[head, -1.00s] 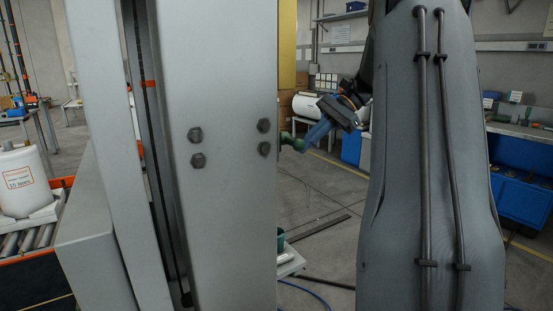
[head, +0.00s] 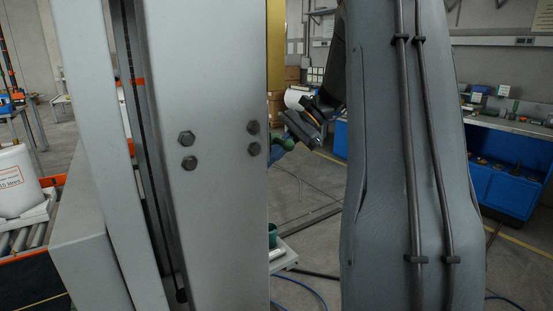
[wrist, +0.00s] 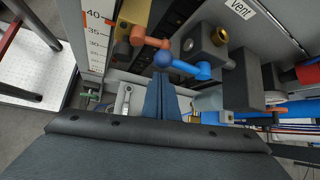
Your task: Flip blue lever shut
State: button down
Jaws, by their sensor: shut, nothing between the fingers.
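The blue lever (wrist: 188,69) shows in the wrist view, with a round blue knob at its left end, lying roughly sideways beside a dark grey block. My gripper (wrist: 161,80) is shut and empty. Its blue fingers point up the picture toward the knob, and their tips appear just below it; I cannot tell if they touch. In the head view my gripper (head: 272,148) is at the edge of a grey column, which hides its fingertips. The lever is hidden there.
In the wrist view an orange-brown lever (wrist: 152,41) lies close above the blue one. A numbered scale (wrist: 97,38) stands at left, a "Vent" label (wrist: 240,8) at top right. Blue pipes run at right. In the head view a white tank (head: 20,180) stands at far left.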

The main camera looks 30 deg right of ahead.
jog(key=shift+s+a+r, duration=0.15)
jog(key=shift+a+r, duration=0.05)
jog(key=shift+r, duration=0.1)
jog(key=shift+r+p, duration=0.15)
jog(key=shift+p, duration=0.15)
jog(key=shift+r+p, duration=0.1)
jog(key=shift+p, duration=0.4)
